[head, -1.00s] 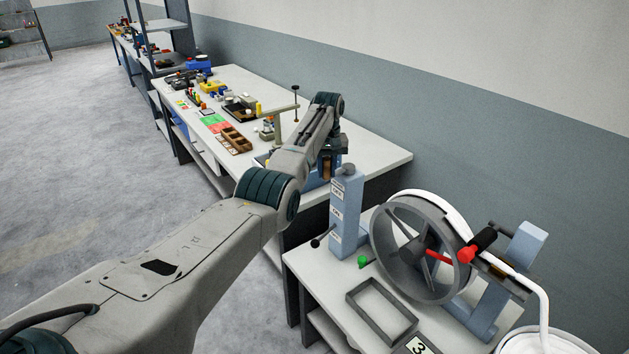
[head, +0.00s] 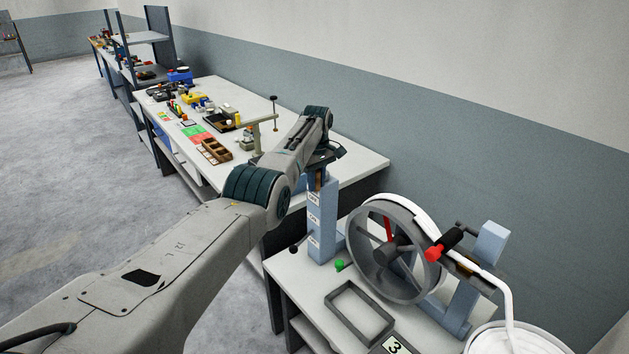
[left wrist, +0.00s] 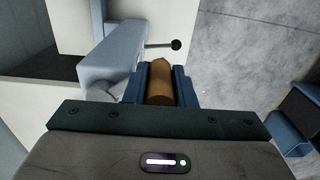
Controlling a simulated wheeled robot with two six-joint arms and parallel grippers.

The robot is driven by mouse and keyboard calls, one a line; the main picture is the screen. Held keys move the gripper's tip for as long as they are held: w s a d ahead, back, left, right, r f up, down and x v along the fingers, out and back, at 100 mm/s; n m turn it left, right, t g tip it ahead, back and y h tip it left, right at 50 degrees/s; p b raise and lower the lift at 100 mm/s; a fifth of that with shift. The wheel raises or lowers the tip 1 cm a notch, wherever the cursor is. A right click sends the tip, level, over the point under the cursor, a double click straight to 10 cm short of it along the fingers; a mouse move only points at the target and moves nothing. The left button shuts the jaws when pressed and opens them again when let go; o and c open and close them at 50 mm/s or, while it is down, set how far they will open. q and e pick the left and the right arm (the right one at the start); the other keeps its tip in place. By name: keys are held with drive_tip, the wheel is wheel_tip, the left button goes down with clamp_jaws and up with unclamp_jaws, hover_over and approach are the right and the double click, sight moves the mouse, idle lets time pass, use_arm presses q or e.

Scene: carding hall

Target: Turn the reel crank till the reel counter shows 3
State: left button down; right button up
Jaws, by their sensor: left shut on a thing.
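The grey spoked reel (head: 362,278) stands on the near bench, with a red spoke pointing up from its hub. The reel counter (head: 396,346) shows 3 at the bottom edge of the head view, partly cut off. My left gripper (head: 321,172) is at the top of the light blue post (head: 321,225), left of the reel, and covers the post's top. How the grip joins the post is hidden. My right gripper is out of view.
An empty grey frame tray (head: 340,300), a green knob (head: 340,265) and a black-ball lever (head: 294,250) are near the post. A black handle with a red end (head: 433,253) sits right of the reel. A white tub (head: 490,340) stands at lower right.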

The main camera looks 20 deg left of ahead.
use_arm(q)
drive_tip(key=shift+w+d+r, duration=0.1)
drive_tip(key=shift+d+r, duration=0.05)
drive_tip(key=shift+d, duration=0.15)
drive_tip(key=c, duration=1.2)
unclamp_jaws()
drive_tip(key=shift+w, duration=0.1)
wheel_tip(320, 180, up, 10)
drive_tip(key=b, duration=0.3)
drive_tip(key=shift+d+b, duration=0.1)
drive_tip(key=shift+b, duration=0.25)
drive_tip(key=shift+r, duration=0.3)
